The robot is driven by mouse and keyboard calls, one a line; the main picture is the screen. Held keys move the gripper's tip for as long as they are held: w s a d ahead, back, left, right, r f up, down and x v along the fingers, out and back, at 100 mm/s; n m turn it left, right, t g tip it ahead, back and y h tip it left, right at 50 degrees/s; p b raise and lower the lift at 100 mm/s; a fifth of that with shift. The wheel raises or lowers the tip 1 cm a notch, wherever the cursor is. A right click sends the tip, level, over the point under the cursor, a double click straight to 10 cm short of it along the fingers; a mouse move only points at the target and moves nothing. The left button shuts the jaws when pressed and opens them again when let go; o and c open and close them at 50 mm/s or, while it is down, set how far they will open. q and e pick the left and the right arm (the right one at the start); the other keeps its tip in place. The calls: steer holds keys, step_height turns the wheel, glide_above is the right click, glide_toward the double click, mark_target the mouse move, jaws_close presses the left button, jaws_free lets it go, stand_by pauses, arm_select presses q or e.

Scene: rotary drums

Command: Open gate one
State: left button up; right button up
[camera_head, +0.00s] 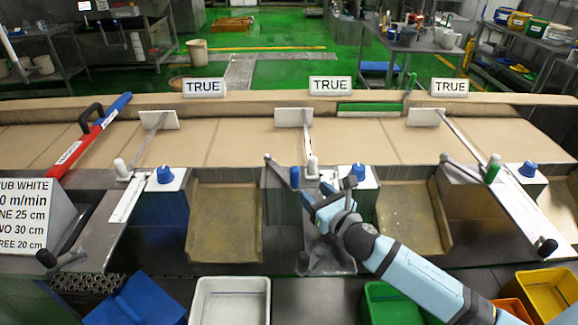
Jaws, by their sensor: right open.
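Three gates stand along the tan conveyor belt (235,143): a left gate (150,140), a middle gate (306,135) and a right gate (460,135). Each has a slim metal bar, a white end plate and a pivot at the belt's near edge. I see no number on any gate. White posts stand at the left and middle pivots, and a green-and-white post at the right one. My left gripper is not in view.
Blue knobs (165,174) sit beside the pivots. Chutes (225,222) lead down to a white tub (230,300), a green tub (392,305) and a yellow tub (552,293). A red-and-blue bar (90,135) crosses the belt's left end. A white sign (22,215) stands front left.

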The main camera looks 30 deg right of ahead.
mark_target(291, 170)
steer(key=w, duration=0.3)
steer(key=w+p, duration=0.1)
steer(key=w, duration=0.3)
steer(key=w+a, duration=0.1)
steer(key=w, duration=0.3)
steer(key=shift+w, duration=0.1)
steer(key=shift+a, duration=0.1)
jaws_close()
